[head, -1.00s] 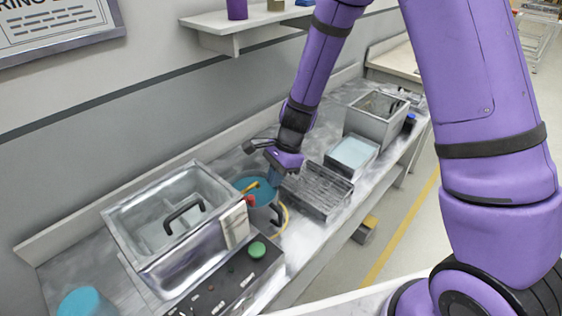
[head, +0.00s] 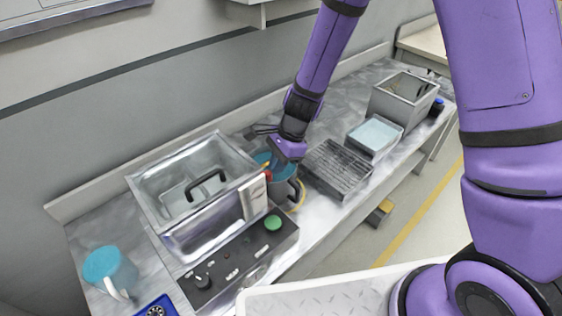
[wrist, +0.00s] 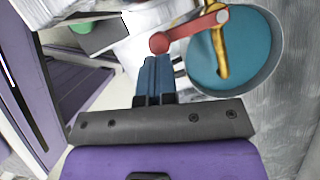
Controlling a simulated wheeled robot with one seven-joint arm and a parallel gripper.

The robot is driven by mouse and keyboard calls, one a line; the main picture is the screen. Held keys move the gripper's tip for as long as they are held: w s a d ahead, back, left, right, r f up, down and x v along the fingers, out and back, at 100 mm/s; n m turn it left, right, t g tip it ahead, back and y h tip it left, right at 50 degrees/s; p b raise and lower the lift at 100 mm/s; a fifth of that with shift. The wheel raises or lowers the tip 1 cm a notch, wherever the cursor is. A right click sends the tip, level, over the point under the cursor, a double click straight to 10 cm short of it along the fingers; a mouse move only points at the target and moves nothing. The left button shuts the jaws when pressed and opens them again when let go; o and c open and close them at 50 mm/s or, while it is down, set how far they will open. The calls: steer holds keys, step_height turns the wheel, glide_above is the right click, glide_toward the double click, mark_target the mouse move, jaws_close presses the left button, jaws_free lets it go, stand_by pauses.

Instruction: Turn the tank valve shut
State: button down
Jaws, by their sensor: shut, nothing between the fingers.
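The metal tank (head: 245,212) with a clear top and a black handle stands on the bench in the head view. Its valve has a red lever (wrist: 190,32) with a round red knob and a yellow spout (wrist: 219,52). The lever lies across the spout in the wrist view, with the knob at its left end. A grey pot with teal inside (wrist: 262,45) sits under the spout. My gripper (wrist: 155,60) is shut and empty, with its blue fingertips right beside the red knob. I cannot tell whether they touch. The head view shows the red lever (head: 267,175) partly, next to my gripper (head: 274,166).
A control box (head: 240,258) with a green button stands in front of the tank. A dark rack (head: 338,168), a tray of pale blue (head: 374,135) and a grey bin (head: 402,98) stand right of the pot.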

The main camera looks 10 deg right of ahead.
steer(key=shift+s+a, duration=0.15)
steer(key=w+d, duration=0.3)
steer(key=d, duration=0.1)
steer(key=s+d+r+n+t, duration=0.15)
steer(key=d+r, duration=0.25)
steer(key=r, duration=0.6)
steer(key=s+d+r+n, duration=0.15)
steer(key=d+r, duration=0.25)
steer(key=r, duration=0.5)
steer(key=s+d+r+n+t+h, duration=0.2)
steer(key=s+d+r+n, duration=0.3)
steer(key=s, duration=0.5)
steer(key=s+d+r+n+t+h, duration=0.2)
steer(key=s+d+r+n, duration=0.3)
steer(key=s+r, duration=0.5)
steer(key=d+t, duration=0.1)
steer(key=d, duration=0.1)
steer(key=shift+d+n, duration=0.4)
steer(key=shift+s, duration=0.1)
